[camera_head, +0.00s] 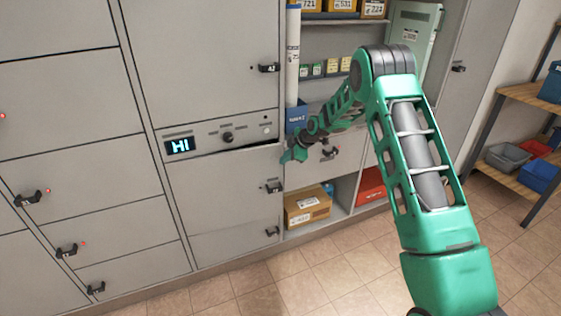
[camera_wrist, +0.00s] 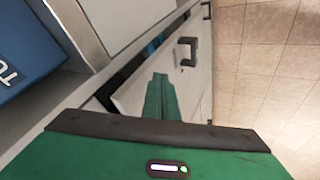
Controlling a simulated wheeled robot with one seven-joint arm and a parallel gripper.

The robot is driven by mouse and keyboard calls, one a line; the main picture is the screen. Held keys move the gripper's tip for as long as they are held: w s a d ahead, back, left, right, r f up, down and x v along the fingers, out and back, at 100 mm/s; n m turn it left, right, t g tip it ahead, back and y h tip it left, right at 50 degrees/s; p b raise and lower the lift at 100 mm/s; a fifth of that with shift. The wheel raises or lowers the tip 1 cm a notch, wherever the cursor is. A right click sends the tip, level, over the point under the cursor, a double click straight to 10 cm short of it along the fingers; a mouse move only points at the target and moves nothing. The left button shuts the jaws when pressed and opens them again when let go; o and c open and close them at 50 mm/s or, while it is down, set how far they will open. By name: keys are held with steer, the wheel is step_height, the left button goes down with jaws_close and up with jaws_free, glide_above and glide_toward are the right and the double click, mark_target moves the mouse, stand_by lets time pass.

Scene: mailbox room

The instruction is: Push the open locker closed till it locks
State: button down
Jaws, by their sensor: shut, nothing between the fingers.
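The open locker door (camera_head: 225,190) is a grey panel with a black handle, below the display panel in the head view. It stands slightly ajar, with its upper right corner out from the frame. In the wrist view the ajar door (camera_wrist: 198,85) shows a dark gap along its edge and a black handle. My gripper (camera_head: 290,156) is shut and empty, close to the door's upper right edge. In the wrist view my gripper's green fingers (camera_wrist: 160,92) are together in front of the door edge. I cannot tell whether they touch it.
A panel reading "HI" (camera_head: 178,146) sits above the door. Shelves with a cardboard box (camera_head: 306,206) and a red bin (camera_head: 371,186) are to the right. A blue box (camera_wrist: 25,50) is near my gripper. The tiled floor (camera_head: 330,280) in front is clear.

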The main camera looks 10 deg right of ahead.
steer(key=s+f+v, duration=0.1)
steer(key=s+v, duration=0.1)
steer(key=v, duration=0.9)
steer(key=m+t, duration=0.8)
steer(key=m, duration=0.3)
glide_toward(275, 170)
step_height(275, 170, down, 2)
steer(key=s+a, duration=0.1)
steer(key=a, duration=0.1)
steer(key=s+m+t+h, duration=0.3)
steer(key=s+m+t, duration=0.1)
steer(key=s, duration=0.3)
steer(key=w, duration=1.3)
steer(key=shift+w+a+f, duration=0.3)
steer(key=shift+w+f, duration=0.05)
steer(key=shift+f, duration=0.05)
